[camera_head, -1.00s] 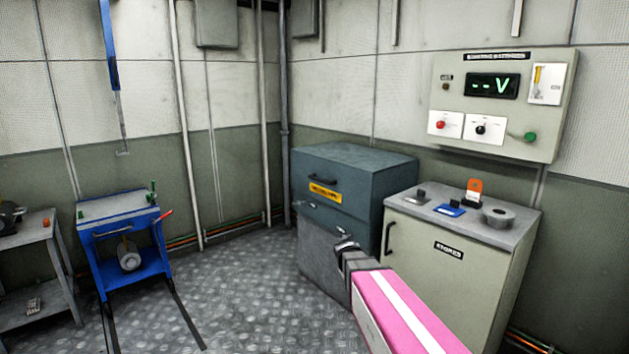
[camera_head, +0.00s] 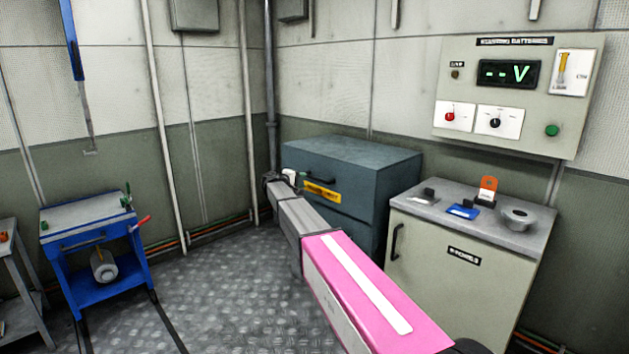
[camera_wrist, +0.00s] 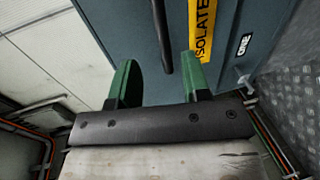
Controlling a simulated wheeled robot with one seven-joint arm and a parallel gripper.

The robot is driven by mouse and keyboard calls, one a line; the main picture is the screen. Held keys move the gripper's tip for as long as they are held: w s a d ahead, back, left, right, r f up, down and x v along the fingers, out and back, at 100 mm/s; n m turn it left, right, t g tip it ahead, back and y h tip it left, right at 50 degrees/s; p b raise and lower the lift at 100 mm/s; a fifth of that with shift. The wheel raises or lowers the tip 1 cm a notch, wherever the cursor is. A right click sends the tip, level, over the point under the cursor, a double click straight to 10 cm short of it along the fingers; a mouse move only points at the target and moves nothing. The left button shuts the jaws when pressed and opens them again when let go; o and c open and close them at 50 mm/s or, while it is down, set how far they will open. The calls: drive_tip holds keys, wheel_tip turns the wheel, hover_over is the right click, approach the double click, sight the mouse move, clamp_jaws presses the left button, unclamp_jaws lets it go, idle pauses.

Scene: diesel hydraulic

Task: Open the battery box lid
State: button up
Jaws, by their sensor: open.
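The battery box (camera_head: 355,162) is blue-grey and stands against the back wall. Its lid (camera_head: 350,152) is down, with a dark bar handle (camera_head: 322,181) on the front. The handle also shows in the wrist view (camera_wrist: 161,35), running down from the top edge. My gripper (camera_wrist: 158,68) is open, its two green fingers on either side of the handle's lower end in the picture. I cannot tell whether the handle is within finger depth. In the head view my gripper (camera_head: 283,178) is at the box's left front; my arm hides part of the box's front.
A yellow ISOLATE label (camera_wrist: 202,30) is beside the handle. A grey cabinet (camera_head: 445,255) stands right of the box, under a wall panel (camera_head: 515,95) with a display. A blue cart (camera_head: 95,245) stands at the left. The metal floor (camera_head: 215,285) between is clear.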

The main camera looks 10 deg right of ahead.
sight(315, 179)
drive_tip(key=x, duration=1)
drive_tip(key=shift+s, duration=0.1)
clamp_jaws()
